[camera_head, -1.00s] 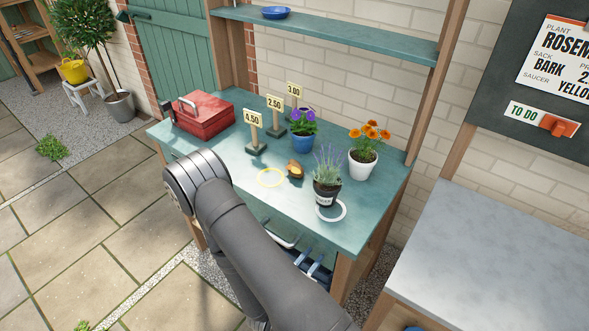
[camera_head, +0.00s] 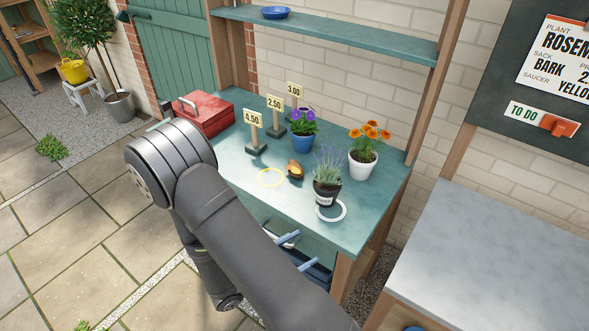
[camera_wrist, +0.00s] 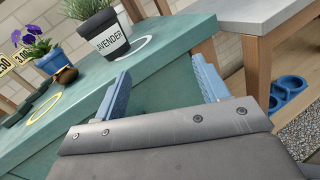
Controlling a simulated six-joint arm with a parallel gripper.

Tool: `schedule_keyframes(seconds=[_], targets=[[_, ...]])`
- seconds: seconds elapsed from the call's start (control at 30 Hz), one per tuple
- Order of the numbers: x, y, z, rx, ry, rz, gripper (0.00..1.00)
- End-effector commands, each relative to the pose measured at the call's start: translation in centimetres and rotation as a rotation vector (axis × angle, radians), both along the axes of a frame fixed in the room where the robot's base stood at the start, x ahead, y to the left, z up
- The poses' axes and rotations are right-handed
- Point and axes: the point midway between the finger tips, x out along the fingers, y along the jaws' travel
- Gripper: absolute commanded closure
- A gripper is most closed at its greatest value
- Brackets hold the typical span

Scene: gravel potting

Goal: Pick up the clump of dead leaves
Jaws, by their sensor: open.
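A small brown and orange lump (camera_head: 295,170) lies on the green bench top behind the lavender pot, beside a yellow ring. It may be the clump of dead leaves, but it is too small to tell. It also shows in the wrist view (camera_wrist: 66,75) at upper left, beside the pansy pot. My gripper (camera_wrist: 163,85) is open, with two blue fingers spread and nothing between them. In the head view my gripper (camera_head: 297,252) is at the bench's front edge, partly hidden by my arm, well apart from the lump.
The lavender pot (camera_head: 326,191) stands by a white ring near the front edge. A purple pansy (camera_head: 303,140), an orange-flowered pot (camera_head: 363,165), price signs (camera_head: 254,128) and a red toolbox (camera_head: 203,112) stand behind. A grey table (camera_head: 490,255) is at right.

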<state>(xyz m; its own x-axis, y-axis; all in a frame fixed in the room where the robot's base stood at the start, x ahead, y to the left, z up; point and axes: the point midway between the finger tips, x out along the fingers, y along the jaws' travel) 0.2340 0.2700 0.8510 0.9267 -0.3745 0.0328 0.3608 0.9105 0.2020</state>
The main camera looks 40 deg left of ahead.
Motion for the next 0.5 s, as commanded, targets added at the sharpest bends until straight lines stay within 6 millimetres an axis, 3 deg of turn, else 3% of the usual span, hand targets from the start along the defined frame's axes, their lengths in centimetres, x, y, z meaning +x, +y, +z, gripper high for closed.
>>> schedule_keyframes(seconds=[0.1, 0.2, 0.37, 0.5], targets=[[-1.1, 1.0, 1.9, 0.109, 0.041, -0.171, 0.33], [-0.9, 2.3, 2.5, 0.224, 0.117, -0.362, 0.33], [1.6, 5.6, 3.1, 0.442, 0.260, -0.646, 0.33], [5.1, 9.2, 4.8, 0.663, 0.392, -0.845, 0.33]])
